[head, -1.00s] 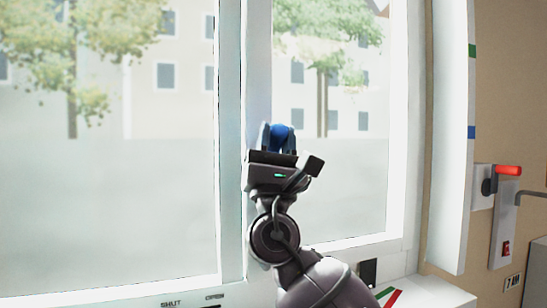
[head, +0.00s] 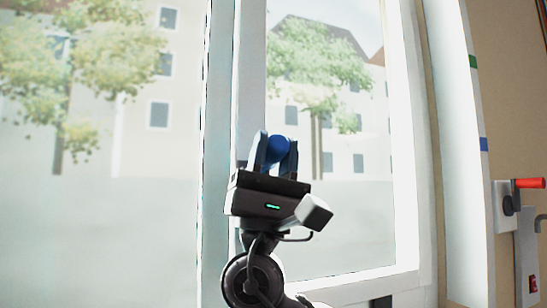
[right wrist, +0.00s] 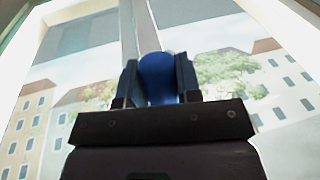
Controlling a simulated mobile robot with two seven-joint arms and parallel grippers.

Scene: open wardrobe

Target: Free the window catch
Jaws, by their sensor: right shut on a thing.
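The window catch (head: 277,149) shows as a blue rounded piece on the white upright between the two window panes. My right gripper (head: 274,157) is shut on it, one finger on each side. In the right wrist view the blue catch (right wrist: 158,77) fills the gap between the fingers of the gripper (right wrist: 159,86). The gripper body hides the lower part of the catch and its mount. My left gripper is not in view.
The left pane (head: 110,215) and right pane (head: 345,215) show trees and buildings outside. On the beige wall at the right are a red lever (head: 529,183) and a grey plate (head: 526,260). A white edge with green and blue marks (head: 465,100) stands between window and wall.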

